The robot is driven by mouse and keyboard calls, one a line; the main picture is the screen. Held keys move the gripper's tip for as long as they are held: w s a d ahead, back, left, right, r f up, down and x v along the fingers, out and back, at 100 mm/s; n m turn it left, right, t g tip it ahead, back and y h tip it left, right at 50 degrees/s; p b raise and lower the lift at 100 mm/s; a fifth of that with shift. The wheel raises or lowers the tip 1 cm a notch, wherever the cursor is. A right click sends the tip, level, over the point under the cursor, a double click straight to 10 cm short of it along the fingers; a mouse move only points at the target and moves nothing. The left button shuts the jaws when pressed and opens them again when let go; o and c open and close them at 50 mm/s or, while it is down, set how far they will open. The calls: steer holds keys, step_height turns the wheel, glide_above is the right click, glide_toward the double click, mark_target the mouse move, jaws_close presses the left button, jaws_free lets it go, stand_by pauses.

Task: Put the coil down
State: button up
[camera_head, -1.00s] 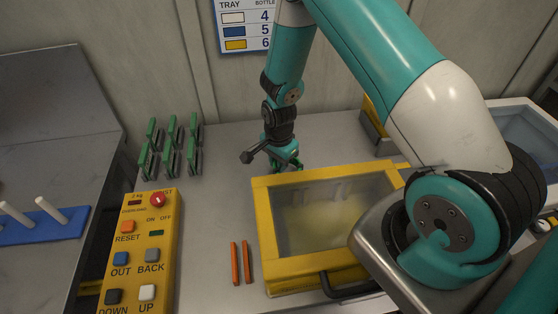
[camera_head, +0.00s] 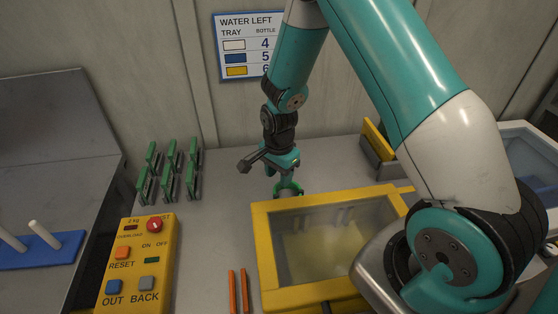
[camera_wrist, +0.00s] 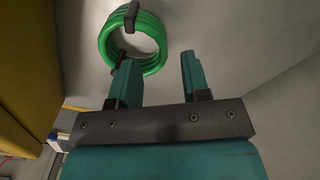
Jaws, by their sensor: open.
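The coil (camera_wrist: 150,66) is a bright green ring of several turns with dark ties, at the top left of the wrist view. My gripper (camera_wrist: 158,72) is open, with its two teal fingers apart. The left finger overlaps the lower edge of the coil in that view; I cannot tell if they touch. In the head view my gripper (camera_head: 284,172) points down just behind the yellow-framed box, with green of the coil (camera_head: 290,188) low at its fingers. Whether the coil rests on the bench is not clear.
Several green clips (camera_head: 168,170) stand to the left. A yellow button panel (camera_head: 143,262) and two orange sticks (camera_head: 233,292) lie nearer. Bare grey bench (camera_head: 225,215) lies between.

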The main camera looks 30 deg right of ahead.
steer(key=s+a+r+n+y+b, duration=0.1)
steer(key=s+a+r+n, duration=0.35)
steer(key=r, duration=0.45)
steer(key=s+a+r+n+y, duration=0.1)
steer(key=s+a+r+n, duration=0.3)
steer(key=r, duration=0.5)
steer(key=s+a+r+n+y, duration=0.1)
steer(key=s+a+r+n, duration=0.2)
steer(key=s+n, duration=0.3)
steer(key=s+a+r+n+y, duration=0.1)
steer(key=s+a+r+n, duration=0.2)
steer(key=s+n, duration=0.4)
steer(key=shift+s+a+r, duration=0.2)
steer(key=shift+s+r, duration=0.25)
steer(key=shift+r, duration=0.3)
